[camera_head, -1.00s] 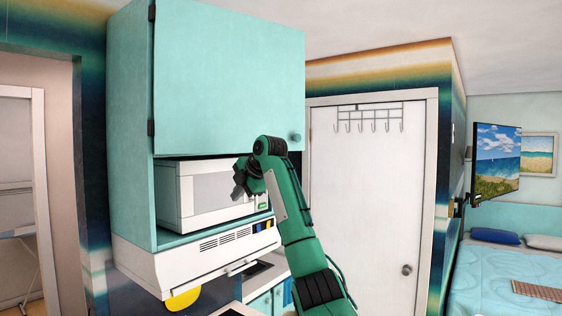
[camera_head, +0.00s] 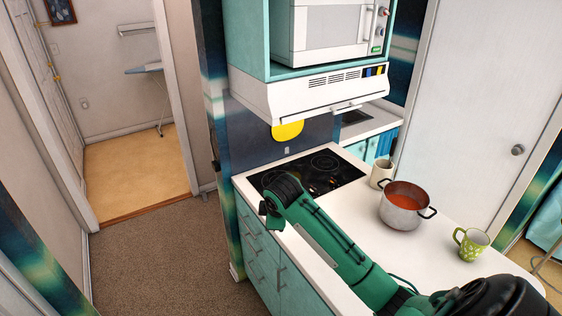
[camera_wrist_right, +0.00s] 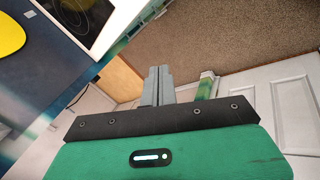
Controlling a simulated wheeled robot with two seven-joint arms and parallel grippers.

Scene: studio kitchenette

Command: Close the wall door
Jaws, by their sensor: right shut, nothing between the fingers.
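The wall door of the teal upper cabinet is out of view now. Only the lower part of the cabinet (camera_head: 250,35) shows at the top of the head view, with the microwave in its open shelf. My right gripper (camera_head: 269,214) is in front of the counter's left end, below the range hood, apart from the cabinet. In the right wrist view its two grey fingers (camera_wrist_right: 158,83) are together with nothing between them. My left gripper is in neither view.
The microwave (camera_head: 325,30) sits above the white range hood (camera_head: 310,92). On the counter (camera_head: 345,210) are a black cooktop (camera_head: 335,180), a pot (camera_head: 402,212), a beige mug (camera_head: 381,174) and a green mug (camera_head: 470,243). The carpet (camera_head: 165,260) at left is clear.

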